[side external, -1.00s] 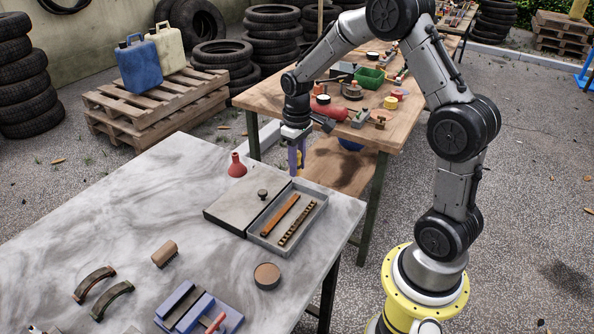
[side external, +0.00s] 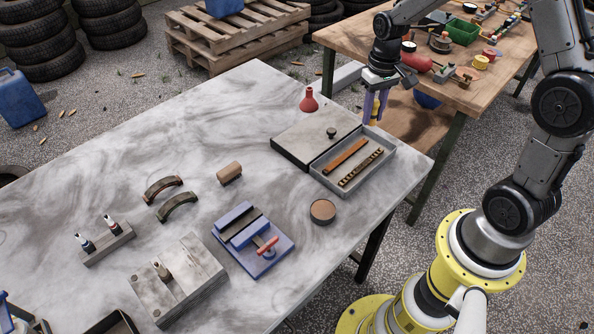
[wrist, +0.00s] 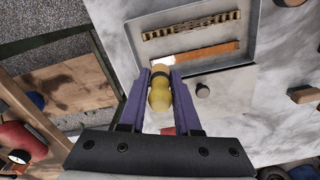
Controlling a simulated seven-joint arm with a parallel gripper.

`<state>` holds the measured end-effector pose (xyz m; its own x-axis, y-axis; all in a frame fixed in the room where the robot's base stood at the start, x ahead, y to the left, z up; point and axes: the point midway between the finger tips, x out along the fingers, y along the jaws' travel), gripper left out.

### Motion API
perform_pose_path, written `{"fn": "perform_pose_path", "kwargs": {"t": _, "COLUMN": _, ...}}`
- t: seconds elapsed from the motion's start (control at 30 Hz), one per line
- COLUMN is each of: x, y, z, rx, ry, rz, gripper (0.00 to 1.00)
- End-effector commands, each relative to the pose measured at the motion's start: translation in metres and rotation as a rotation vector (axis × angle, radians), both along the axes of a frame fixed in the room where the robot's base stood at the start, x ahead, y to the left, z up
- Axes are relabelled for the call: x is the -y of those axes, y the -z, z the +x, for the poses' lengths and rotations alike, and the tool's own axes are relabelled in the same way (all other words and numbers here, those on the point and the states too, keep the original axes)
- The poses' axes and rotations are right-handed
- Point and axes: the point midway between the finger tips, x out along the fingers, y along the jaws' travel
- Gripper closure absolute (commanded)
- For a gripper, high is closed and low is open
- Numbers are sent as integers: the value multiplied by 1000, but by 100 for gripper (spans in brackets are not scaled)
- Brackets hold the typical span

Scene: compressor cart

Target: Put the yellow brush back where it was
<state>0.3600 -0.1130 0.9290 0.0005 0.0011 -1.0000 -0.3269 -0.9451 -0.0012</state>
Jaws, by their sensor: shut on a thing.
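My gripper (wrist: 165,100) is shut on the yellow brush (wrist: 159,94), with one purple finger on each side of its rounded handle. In the side view, my gripper (side external: 376,104) hangs near the far end of an open grey tray (side external: 391,152). The brush shows there only as a small yellow patch between the fingers. In the wrist view its pale far end overlaps the tray's edge; I cannot tell its height above the tray. An orange-brown stick (side external: 346,156) and a dark notched bar (side external: 361,168) lie side by side in the tray.
A grey lid (side external: 305,135) with a dark knob (side external: 331,133) lies against the tray. A red funnel (side external: 308,101) stands behind it. A round brown disc (side external: 322,211) and a blue vise (side external: 252,240) are nearer. A wooden bench (side external: 425,70) with clutter stands behind.

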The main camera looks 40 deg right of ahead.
Motion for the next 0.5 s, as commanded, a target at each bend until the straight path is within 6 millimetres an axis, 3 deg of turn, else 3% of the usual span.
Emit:
{"fn": "perform_pose_path", "kwargs": {"t": 0.3, "x": -110, "y": -21, "z": -34, "rx": 3, "ry": 76, "rz": 0, "gripper": 100}}
{"fn": "perform_pose_path", "kwargs": {"t": 0.5, "x": -161, "y": -33, "z": -55, "rx": 2, "ry": -33, "rz": 0, "gripper": 100}}
